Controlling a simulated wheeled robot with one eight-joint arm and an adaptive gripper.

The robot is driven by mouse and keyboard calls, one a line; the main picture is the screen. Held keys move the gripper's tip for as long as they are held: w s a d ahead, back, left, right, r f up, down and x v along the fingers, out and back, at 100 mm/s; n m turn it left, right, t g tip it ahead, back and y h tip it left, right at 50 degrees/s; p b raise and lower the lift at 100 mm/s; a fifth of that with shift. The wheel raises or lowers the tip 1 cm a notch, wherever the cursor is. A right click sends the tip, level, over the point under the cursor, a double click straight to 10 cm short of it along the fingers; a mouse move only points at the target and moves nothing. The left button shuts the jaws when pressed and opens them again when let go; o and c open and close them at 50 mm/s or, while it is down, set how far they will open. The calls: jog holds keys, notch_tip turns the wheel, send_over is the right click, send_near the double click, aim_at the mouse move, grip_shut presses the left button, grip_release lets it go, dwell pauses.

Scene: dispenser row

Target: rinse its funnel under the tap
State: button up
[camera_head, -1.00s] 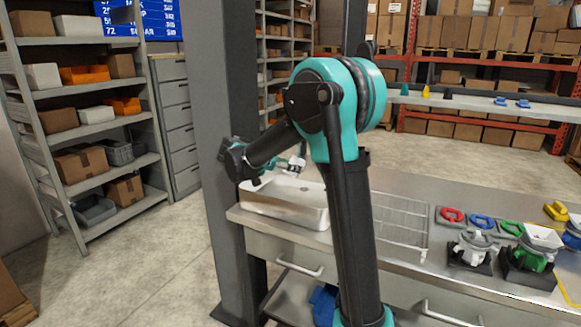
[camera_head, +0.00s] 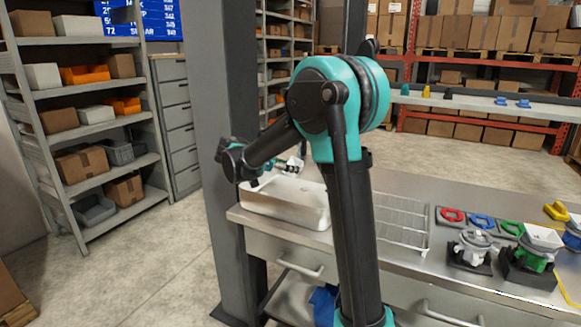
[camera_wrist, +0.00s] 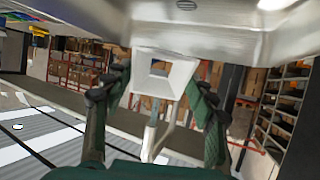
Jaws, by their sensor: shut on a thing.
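My gripper (camera_wrist: 158,95) is shut on a white square funnel (camera_wrist: 177,66), seen between the two dark fingers in the wrist view. In the head view my gripper (camera_head: 285,164) holds the funnel (camera_head: 297,161) over the steel sink basin (camera_head: 285,212), at the left end of the counter. The funnel looks tilted and is apart from the basin. The basin's metal floor with a drain (camera_wrist: 187,5) shows at the top of the wrist view, which looks upside down. I cannot make out the tap or any water.
A wire rack (camera_head: 402,220) lies right of the basin. Farther right stand a grey dispenser (camera_head: 474,248) and a green dispenser (camera_head: 533,258), with red, blue and green rings (camera_head: 481,221) behind. A grey pillar (camera_head: 200,150) stands close left of my wrist.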

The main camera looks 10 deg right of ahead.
jog(key=s+a+r, duration=0.1)
jog(key=s+a, duration=0.3)
jog(key=s, duration=0.2)
jog(key=shift+s+a+r, duration=0.15)
jog(key=shift+a, duration=0.1)
dwell(0.5)
jog(key=s+a+r+m+g+y, duration=0.3)
jog(key=s+r+m+g+y, duration=0.2)
jog(key=s+r+g+y, duration=0.1)
jog(key=shift+s+a+r+y, duration=0.3)
jog(key=shift+s+r+y, duration=0.3)
jog(key=shift+y, duration=0.6)
jog(key=shift+w, duration=0.1)
